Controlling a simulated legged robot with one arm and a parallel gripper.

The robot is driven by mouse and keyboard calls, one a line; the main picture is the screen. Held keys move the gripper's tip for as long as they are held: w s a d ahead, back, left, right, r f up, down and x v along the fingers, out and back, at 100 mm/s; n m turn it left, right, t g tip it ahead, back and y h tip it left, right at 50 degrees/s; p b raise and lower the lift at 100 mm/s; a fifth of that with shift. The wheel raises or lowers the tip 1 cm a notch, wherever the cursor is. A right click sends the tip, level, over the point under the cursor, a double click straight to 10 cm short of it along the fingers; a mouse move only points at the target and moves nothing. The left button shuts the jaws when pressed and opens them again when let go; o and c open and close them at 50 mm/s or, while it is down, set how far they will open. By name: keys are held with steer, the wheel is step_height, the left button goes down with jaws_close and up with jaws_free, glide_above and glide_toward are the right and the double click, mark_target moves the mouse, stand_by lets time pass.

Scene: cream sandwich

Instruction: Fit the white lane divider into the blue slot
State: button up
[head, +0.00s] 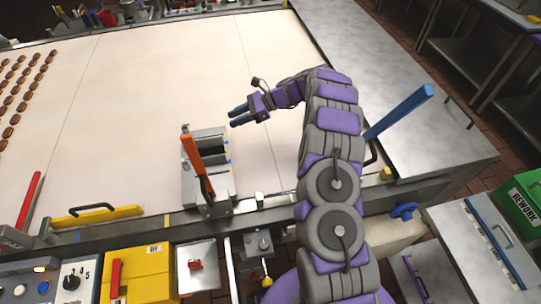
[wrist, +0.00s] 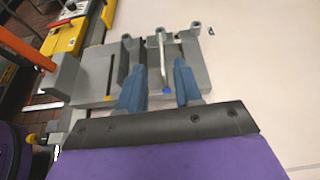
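A grey slotted fixture (head: 220,184) sits at the near edge of the pale table; it fills the upper middle of the wrist view (wrist: 95,89). A thin white strip, apparently the white lane divider (wrist: 162,55), stands on it, in line with a small blue mark (wrist: 167,92) at the near edge, apparently marking the blue slot. I cannot tell how deep the strip sits. My gripper (head: 238,115) is above the table just beyond the fixture. In the wrist view its blue fingers (wrist: 158,68) are apart, either side of the strip, with visible gaps. The head view does not show the strip clearly.
An orange lever (head: 196,160) rises on the fixture's left side. A blue lever (head: 398,112) stands to the right of my arm. A yellow handled bar (head: 95,216) lies at the front left. The pale table (head: 160,80) is clear behind the fixture.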

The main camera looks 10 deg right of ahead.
steer(key=s+a+r+n+g+h, duration=0.25)
steer(key=s+r+n, duration=0.35)
steer(key=s, duration=0.5)
steer(key=s+a+r+n+g+h, duration=0.1)
steer(key=s+a+r+n+h, duration=0.2)
steer(key=s+r, duration=0.7)
steer(key=s+d+n+h, duration=0.2)
steer(key=s+d+n, duration=0.1)
steer(key=s, duration=0.6)
steer(key=s+d+f+n+t+h, duration=0.1)
steer(key=s+d+n+h, duration=0.2)
steer(key=s, duration=0.7)
steer(key=s+d+f+n+h, duration=0.1)
steer(key=s+d+n+h, duration=0.2)
steer(key=s+d, duration=0.4)
steer(key=s, duration=0.3)
steer(key=shift+w+f, duration=0.1)
steer(key=shift+f, duration=0.1)
step_height(320, 180, down, 3)
steer(key=b, duration=0.3)
